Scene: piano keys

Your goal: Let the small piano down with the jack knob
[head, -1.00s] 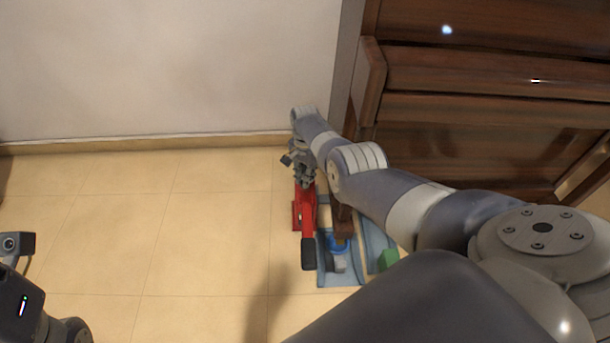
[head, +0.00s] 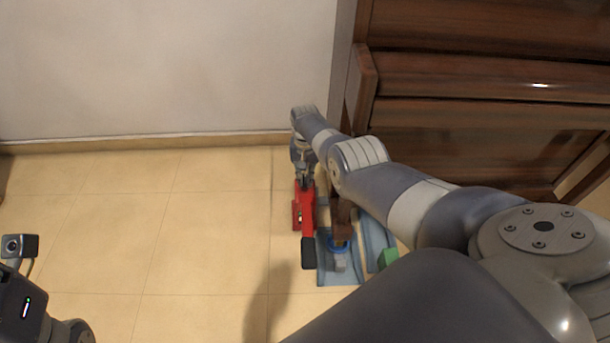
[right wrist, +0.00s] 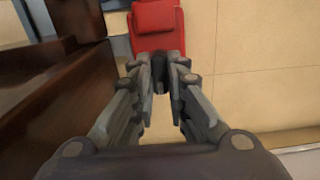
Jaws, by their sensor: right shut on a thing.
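The small piano (head: 470,130) is dark brown wood and fills the upper right of the head view. Its brown leg (head: 342,222) stands at a blue ring-shaped piece (head: 338,246); contact is unclear. The red jack (head: 307,213), with a black-ended handle (head: 308,254), is on the floor beside the leg. My right gripper (head: 304,180) is at the jack's far end. In the right wrist view, its fingers (right wrist: 165,75) are shut on the dark jack knob (right wrist: 184,66), mostly hidden, in front of the red jack body (right wrist: 156,25). My left wrist shows at lower left; its fingers are out of view.
Light blue strips (head: 326,272) lie on the floor under the leg, with a green block (head: 388,258) at their right. A pale wall (head: 170,65) stands behind. The tiled floor (head: 190,220) to the left is clear.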

